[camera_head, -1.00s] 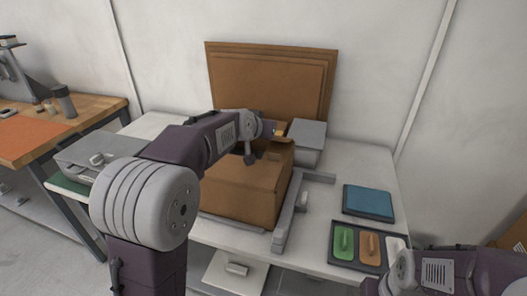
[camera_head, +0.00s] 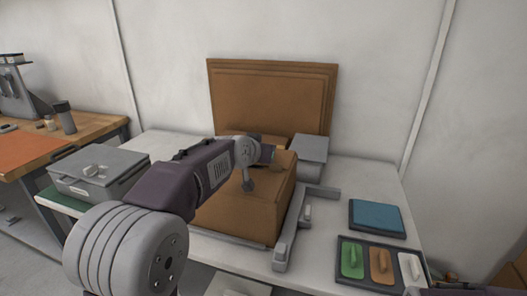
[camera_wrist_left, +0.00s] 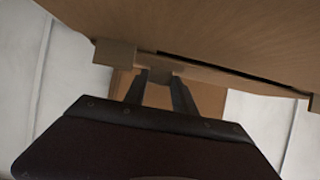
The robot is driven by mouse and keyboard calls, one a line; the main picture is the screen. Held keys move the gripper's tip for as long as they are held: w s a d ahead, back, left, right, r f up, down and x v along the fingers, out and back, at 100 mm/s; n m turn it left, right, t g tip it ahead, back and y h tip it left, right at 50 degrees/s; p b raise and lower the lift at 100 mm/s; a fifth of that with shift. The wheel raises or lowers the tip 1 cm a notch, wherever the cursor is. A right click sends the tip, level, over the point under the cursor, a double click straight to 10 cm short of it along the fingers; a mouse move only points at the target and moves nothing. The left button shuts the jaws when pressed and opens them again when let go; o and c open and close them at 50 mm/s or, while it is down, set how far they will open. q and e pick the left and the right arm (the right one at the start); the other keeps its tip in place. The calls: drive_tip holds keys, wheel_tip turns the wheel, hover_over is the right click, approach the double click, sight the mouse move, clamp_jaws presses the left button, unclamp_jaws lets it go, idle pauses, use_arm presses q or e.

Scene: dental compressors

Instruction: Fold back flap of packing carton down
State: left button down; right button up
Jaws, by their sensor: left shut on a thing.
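The brown packing carton (camera_head: 245,212) stands on the white table in the head view, its top partly hidden by my left arm. The back flap (camera_head: 285,160) shows beside my left gripper, about level with the carton's top. My left gripper (camera_head: 275,168) is at the carton's back top edge, shut on the back flap. In the left wrist view, my left gripper's fingers (camera_wrist_left: 162,85) reach to a cardboard edge under a broad brown cardboard face (camera_wrist_left: 220,35). The exact contact is partly hidden.
Flat brown boards (camera_head: 270,95) lean on the wall behind. A grey box (camera_head: 309,150) stands behind the carton, and a grey bracket (camera_head: 290,240) lies along its right. A blue pad (camera_head: 377,218) and a tray (camera_head: 350,283) with coloured pieces lie right. A grey case (camera_head: 98,172) is left.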

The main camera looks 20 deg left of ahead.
use_arm(q)
drive_tip(key=shift+s+f, duration=0.1)
drive_tip(key=shift+f, duration=0.5)
drive_tip(key=c, duration=1)
unclamp_jaws()
drive_tip(key=shift+s+r, duration=0.1)
drive_tip(key=shift+s+r, duration=0.35)
drive_tip(key=shift+s, duration=0.1)
drive_tip(key=p+v, duration=0.1)
drive_tip(key=v, duration=0.7)
drive_tip(key=shift+a+r, duration=0.1)
drive_tip(key=shift+r, duration=0.1)
